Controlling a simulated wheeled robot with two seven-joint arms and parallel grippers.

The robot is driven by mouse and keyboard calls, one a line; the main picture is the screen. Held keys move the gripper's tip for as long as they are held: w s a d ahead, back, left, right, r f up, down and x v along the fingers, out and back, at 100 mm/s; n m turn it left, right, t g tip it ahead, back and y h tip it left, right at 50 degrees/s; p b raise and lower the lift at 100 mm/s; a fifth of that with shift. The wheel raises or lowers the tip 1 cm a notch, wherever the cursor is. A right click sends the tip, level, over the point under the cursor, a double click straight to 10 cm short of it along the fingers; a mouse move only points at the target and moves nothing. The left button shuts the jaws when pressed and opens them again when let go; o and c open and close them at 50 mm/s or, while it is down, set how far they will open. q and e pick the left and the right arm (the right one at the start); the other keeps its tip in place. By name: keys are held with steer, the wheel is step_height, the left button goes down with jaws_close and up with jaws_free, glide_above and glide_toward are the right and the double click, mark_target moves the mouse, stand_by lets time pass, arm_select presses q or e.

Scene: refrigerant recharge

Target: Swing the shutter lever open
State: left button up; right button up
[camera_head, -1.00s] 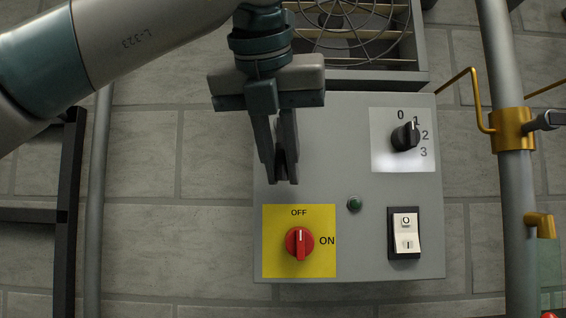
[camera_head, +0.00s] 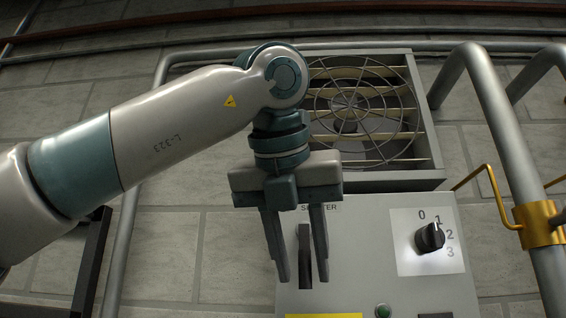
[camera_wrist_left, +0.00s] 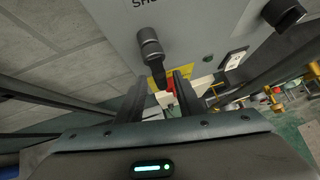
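The shutter lever (camera_head: 305,262) is a dark upright bar on the grey control box, below a partly hidden label ending in "TER". In the left wrist view the lever (camera_wrist_left: 150,45) has a round dark pivot and an arm reaching down toward the fingers. My left gripper (camera_head: 302,280) is open, with one finger on each side of the lever in the head view. In the left wrist view my left gripper (camera_wrist_left: 160,90) has the lever's end between its fingertips. I cannot tell whether either finger touches it. My right gripper is not in view.
The grey box (camera_head: 350,280) carries a black rotary knob (camera_head: 430,237) marked 0 to 3 and a green lamp (camera_head: 382,311). A fan with a wire guard (camera_head: 350,105) sits above. A grey pipe (camera_head: 490,100) with a yellow fitting (camera_head: 538,223) stands at right.

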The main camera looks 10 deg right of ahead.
arm_select(q)
steer(key=b+v, duration=0.1)
steer(key=v, duration=1.4)
steer(key=shift+s+b, duration=0.2)
steer(key=shift+b, duration=0.2)
steer(key=shift+a+r, duration=0.1)
